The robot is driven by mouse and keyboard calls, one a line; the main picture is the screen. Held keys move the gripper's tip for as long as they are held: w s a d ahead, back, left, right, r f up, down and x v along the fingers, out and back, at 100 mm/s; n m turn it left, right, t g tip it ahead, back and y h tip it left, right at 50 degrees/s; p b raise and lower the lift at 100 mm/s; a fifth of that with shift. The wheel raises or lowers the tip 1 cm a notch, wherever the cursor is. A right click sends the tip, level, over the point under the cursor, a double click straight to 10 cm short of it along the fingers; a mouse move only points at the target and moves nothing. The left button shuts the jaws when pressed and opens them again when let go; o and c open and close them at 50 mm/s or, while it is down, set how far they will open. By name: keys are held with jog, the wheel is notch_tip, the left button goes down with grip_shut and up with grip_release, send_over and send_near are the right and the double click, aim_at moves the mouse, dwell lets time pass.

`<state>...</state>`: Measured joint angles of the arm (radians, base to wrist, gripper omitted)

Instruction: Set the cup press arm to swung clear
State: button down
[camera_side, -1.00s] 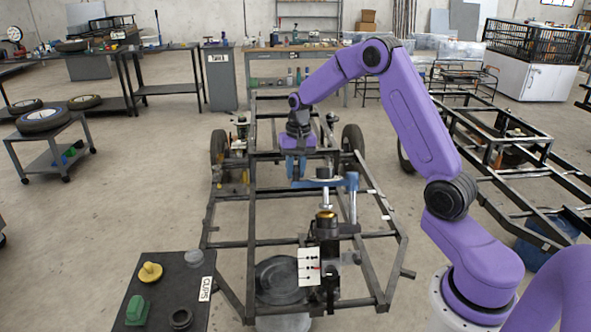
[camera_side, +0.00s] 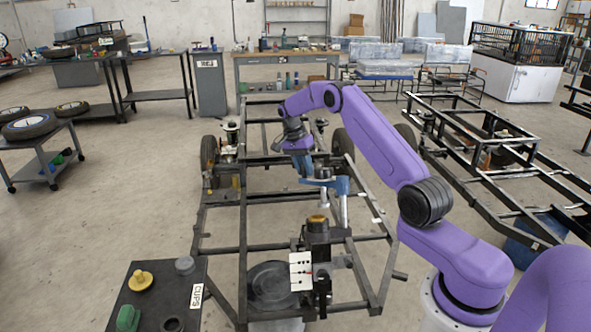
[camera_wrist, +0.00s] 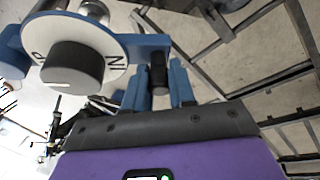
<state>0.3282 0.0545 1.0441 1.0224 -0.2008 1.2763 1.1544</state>
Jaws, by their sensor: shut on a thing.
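The cup press arm (camera_side: 326,184) is a blue bar on an upright post (camera_side: 343,208) on the frame in the side view. It reaches left and back from the post. My gripper (camera_side: 304,178) is at its far end. In the wrist view, the blue fingers of my gripper (camera_wrist: 158,88) are shut on a short dark handle (camera_wrist: 158,72) on the blue arm (camera_wrist: 148,42). A white round plate with lettering and a dark knob (camera_wrist: 72,66) sits beside the handle. Below the arm stands a black cylinder with a brass-coloured top (camera_side: 317,221); its top shows uncovered.
A white marked plate (camera_side: 300,271) stands in front of the cylinder. The dark frame (camera_side: 245,230) surrounds the work. A dark table (camera_side: 150,290) with a yellow part, a green part and a "CUPS" label is at front left. A second frame (camera_side: 500,165) lies right.

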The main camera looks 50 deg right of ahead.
jog(key=s+d+m+g, duration=0.2)
jog(key=s+d+m, duration=0.2)
jog(key=d+m, duration=0.2)
jog(key=shift+s+d+f, duration=0.35)
jog(key=shift+d+f, duration=0.05)
jog(key=shift+d, duration=0.75)
jog(key=shift+s+d+m, duration=0.1)
jog(key=shift+d+m, duration=0.05)
jog(key=shift+m, duration=0.15)
jog(key=c, duration=1.2)
grip_release()
